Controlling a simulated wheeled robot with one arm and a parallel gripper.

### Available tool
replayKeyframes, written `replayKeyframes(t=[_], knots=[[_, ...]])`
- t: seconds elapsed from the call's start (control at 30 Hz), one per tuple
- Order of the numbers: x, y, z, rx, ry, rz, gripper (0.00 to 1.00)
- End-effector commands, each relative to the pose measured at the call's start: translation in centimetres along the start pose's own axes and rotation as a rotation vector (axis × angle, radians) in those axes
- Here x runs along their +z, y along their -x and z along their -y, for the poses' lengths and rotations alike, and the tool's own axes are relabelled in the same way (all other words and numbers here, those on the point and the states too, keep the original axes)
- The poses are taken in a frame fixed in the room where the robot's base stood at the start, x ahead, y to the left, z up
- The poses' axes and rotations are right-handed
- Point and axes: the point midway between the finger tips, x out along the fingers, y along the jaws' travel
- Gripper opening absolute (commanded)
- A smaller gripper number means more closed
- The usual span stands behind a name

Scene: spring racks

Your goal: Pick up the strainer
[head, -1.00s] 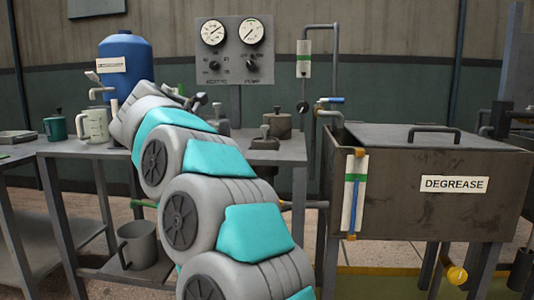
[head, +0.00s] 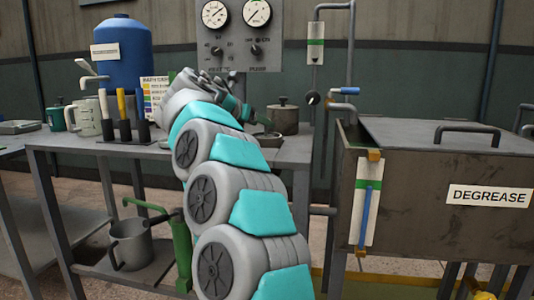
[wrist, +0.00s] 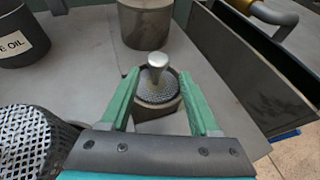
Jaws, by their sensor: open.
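A round mesh piece with a grey knob-like handle, which looks like the strainer (wrist: 158,76), sits in a small round cup (wrist: 157,112) on the grey bench in the wrist view. My gripper (wrist: 159,78) is open, with its green fingers to the left and right of the handle; I cannot tell whether either touches it. In the head view my gripper (head: 240,104) is over the bench, partly hidden by my arm. A perforated metal basket (wrist: 24,145) is at the lower left of the wrist view, cut off by the frame edge.
A grey lidded pot (head: 283,117) stands just beyond the cup. A dark container labelled OIL (wrist: 20,40) is at the left. The DEGREASE tank (head: 430,200) stands to the right. Several upright tools (head: 123,115) and a blue drum (head: 124,58) are on the left.

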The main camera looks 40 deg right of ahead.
Motion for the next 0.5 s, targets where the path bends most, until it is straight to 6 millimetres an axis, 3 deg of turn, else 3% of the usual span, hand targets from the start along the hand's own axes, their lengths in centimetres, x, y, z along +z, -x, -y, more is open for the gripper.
replayKeyframes(t=[0.3,0.5], knots=[[0.0,-3.5,-0.5,-0.001,-0.003,-0.002,0.62],[0.1,-4.6,-0.4,0.000,0.000,0.001,0.62]])
